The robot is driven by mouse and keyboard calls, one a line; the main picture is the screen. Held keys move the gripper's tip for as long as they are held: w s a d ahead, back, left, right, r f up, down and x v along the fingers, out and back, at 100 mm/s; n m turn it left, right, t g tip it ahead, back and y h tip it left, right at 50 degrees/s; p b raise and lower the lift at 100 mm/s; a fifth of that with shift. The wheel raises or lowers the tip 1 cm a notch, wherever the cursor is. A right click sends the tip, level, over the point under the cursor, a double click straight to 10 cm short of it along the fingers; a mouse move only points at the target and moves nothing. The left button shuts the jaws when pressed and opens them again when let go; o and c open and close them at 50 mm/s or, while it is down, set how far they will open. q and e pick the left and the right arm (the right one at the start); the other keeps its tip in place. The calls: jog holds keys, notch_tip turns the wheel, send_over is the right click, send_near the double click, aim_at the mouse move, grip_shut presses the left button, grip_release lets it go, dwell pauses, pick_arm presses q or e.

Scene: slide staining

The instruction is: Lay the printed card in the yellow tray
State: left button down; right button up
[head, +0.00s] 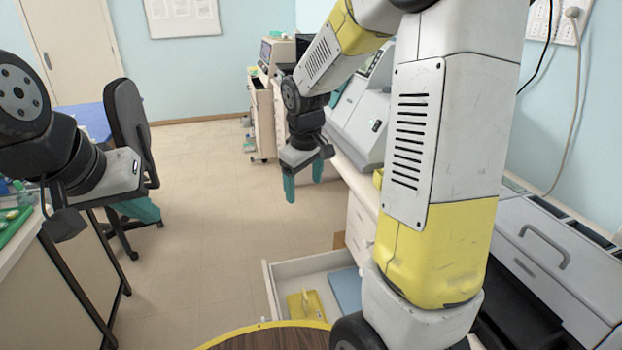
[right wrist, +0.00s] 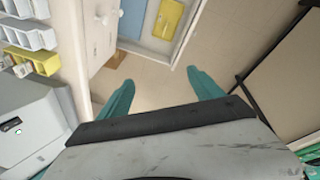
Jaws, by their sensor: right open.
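My right gripper (head: 304,185) hangs open and empty over the floor, beyond the open drawer; its two teal fingers are spread apart and also show in the right wrist view (right wrist: 160,90). A flat yellow object (head: 307,305), perhaps a tray, lies in the open drawer and shows in the right wrist view (right wrist: 168,18). A yellow container (right wrist: 32,60) stands on the right counter, partly seen in the head view (head: 378,178). I cannot identify the printed card.
A blue flat item (head: 346,290) lies in the open drawer (head: 270,285) beside the yellow object. A grey machine (head: 355,118) stands on the right counter. A black chair (head: 127,125) stands at the left. The middle floor (head: 215,215) is clear.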

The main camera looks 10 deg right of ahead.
jog(key=s+r+m+t+y, duration=0.1)
jog(key=s+r+m, duration=0.2)
jog(key=s, duration=0.7)
jog(key=s+r+m+t+y, duration=0.1)
jog(key=s+r+m+t, duration=0.1)
jog(key=s+r, duration=0.6)
jog(key=shift+s+a+r+m+y, duration=0.2)
jog(key=shift+s+a+m+y, duration=0.15)
jog(key=shift+s+m, duration=0.45)
jog(key=shift+s, duration=0.2)
